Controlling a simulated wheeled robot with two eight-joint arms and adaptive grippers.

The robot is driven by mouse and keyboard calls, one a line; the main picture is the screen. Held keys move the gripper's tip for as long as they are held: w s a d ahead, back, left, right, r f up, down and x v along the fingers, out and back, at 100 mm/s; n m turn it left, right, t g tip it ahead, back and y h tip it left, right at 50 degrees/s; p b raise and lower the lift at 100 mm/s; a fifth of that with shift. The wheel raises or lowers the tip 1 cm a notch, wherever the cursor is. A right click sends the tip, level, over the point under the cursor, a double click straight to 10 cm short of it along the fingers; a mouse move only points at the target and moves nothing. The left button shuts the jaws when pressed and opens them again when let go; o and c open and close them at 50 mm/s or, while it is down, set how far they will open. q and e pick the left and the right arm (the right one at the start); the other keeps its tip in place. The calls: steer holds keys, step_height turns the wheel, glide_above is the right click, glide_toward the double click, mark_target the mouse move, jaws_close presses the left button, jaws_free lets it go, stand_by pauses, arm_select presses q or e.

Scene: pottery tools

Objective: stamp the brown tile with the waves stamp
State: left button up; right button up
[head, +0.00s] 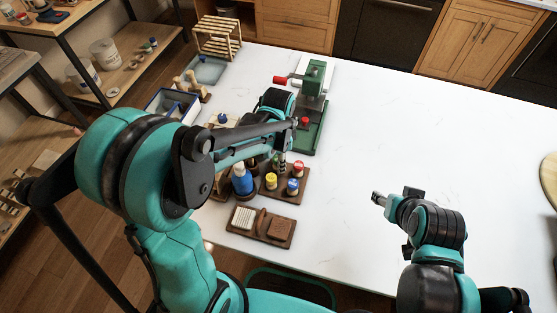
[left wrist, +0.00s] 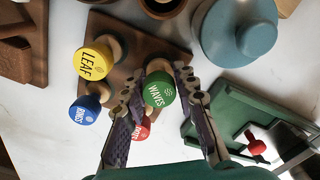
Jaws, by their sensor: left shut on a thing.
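The green waves stamp (left wrist: 158,90) shows in the left wrist view, its label facing the camera. My left gripper (left wrist: 160,85) is shut on it, one finger on each side, at the wooden stamp rack (left wrist: 118,32). In the head view my left gripper (head: 280,163) is over the rack (head: 284,197), and the arm partly hides it. The brown tile (head: 280,229) lies in the right part of a wooden tray (head: 261,237) in front of the rack. My right gripper (head: 378,198) is apart, over bare table; its opening is unclear.
A yellow leaf stamp (left wrist: 92,60), a blue stamp (left wrist: 84,108) and a red stamp (left wrist: 141,130) are close around the fingers. A pale tile (head: 243,217) shares the tray. A blue bottle (head: 242,182) stands left of the rack, a green press (head: 310,110) behind. The table's right side is clear.

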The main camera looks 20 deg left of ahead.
arm_select(q)
steer(key=shift+f+b, duration=0.3)
stand_by(0.4)
steer(key=o, duration=1.1)
